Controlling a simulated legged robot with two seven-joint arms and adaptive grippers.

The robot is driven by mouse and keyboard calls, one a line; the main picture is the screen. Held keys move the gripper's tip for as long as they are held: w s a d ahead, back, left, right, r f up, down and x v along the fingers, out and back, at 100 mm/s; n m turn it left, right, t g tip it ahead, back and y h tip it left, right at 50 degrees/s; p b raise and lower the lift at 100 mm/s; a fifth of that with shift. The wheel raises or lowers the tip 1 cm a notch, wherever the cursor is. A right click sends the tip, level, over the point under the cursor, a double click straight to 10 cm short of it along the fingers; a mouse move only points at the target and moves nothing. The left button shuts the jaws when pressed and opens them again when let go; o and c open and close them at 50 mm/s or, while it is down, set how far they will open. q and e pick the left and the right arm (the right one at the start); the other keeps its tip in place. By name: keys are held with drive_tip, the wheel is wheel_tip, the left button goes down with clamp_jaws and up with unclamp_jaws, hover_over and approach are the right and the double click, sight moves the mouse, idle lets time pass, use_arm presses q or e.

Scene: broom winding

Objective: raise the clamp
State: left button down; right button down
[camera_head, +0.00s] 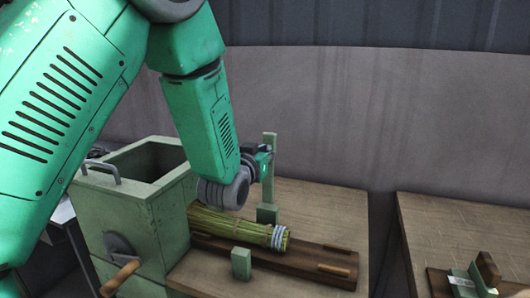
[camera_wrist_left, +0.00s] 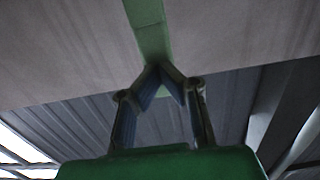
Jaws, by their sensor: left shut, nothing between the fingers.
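The clamp appears to be the pale green upright bar (camera_head: 268,185), standing on a small green block (camera_head: 267,214) beside the broom bundle. The bar also shows in the left wrist view (camera_wrist_left: 150,35), just beyond my fingertips. My left gripper (camera_head: 265,160) is at the bar's upper part, partly hidden by its own wrist. In the wrist view its fingertips (camera_wrist_left: 160,70) meet at the lower end of the visible bar, with nothing held between them. I cannot tell whether they touch it. My right gripper is not in view.
The straw bundle (camera_head: 235,226), bound with pale wire at its end, lies on a dark wooden board (camera_head: 310,262). A short green post (camera_head: 241,264) stands in front. A green box (camera_head: 130,225) with a crank (camera_head: 121,277) is at left. Another table (camera_head: 460,225) is at right.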

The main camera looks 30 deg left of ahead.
use_arm(q)
drive_tip(key=shift+w, duration=0.1)
drive_tip(key=shift+x, duration=1.2)
drive_tip(key=shift+r+p, duration=0.1)
drive_tip(key=shift+p, duration=0.2)
